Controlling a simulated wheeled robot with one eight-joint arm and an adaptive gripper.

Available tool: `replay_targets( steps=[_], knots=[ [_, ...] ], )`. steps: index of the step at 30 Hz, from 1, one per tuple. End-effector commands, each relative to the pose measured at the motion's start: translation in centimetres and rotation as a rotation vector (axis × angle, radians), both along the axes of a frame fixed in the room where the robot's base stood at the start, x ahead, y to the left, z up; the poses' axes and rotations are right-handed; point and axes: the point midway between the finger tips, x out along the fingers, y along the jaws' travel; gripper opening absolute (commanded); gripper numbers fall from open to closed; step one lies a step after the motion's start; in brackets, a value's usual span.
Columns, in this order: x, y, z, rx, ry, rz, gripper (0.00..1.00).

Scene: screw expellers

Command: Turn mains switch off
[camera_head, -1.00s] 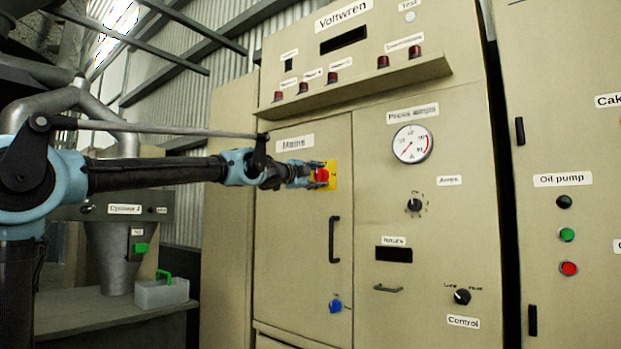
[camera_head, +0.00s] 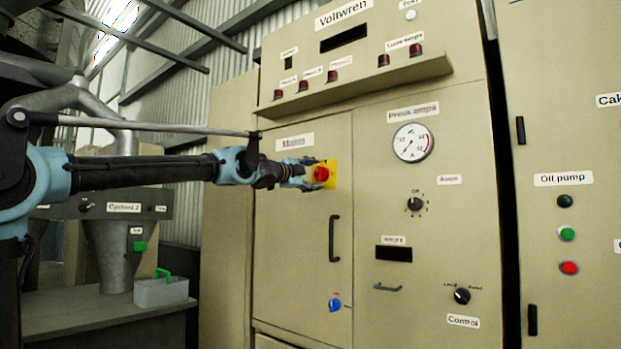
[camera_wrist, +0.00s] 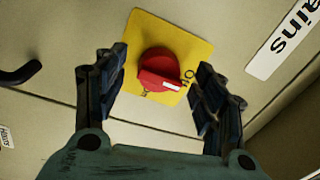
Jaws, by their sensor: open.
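The mains switch is a red rotary knob (camera_head: 321,173) on a yellow plate (camera_head: 331,181), under the "Mains" label (camera_head: 295,142) on the cabinet door. In the wrist view the red knob (camera_wrist: 162,72) sits between my two fingers, on the yellow plate (camera_wrist: 190,45). A white mark on the knob points to the right, near the plate's "O" lettering; the other lettering is partly hidden by the knob. My gripper (camera_wrist: 160,88) is open, with a finger on each side of the knob and a visible gap to each. It also shows in the head view (camera_head: 318,174), just left of the plate.
A black door handle (camera_head: 334,239) and a blue knob (camera_head: 335,305) are below the switch. A ledge (camera_head: 365,85) with red lamps juts out above. A press-amps gauge (camera_head: 413,143) is to the right.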

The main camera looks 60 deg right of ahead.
Motion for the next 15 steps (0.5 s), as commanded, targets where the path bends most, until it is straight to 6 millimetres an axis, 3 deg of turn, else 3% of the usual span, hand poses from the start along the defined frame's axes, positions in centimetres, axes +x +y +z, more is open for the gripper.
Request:
replay_targets(
  steps=[15],
  knots=[
    [1.6,7.4,-0.7,0.002,0.001,0.002,0.64]
  ],
)
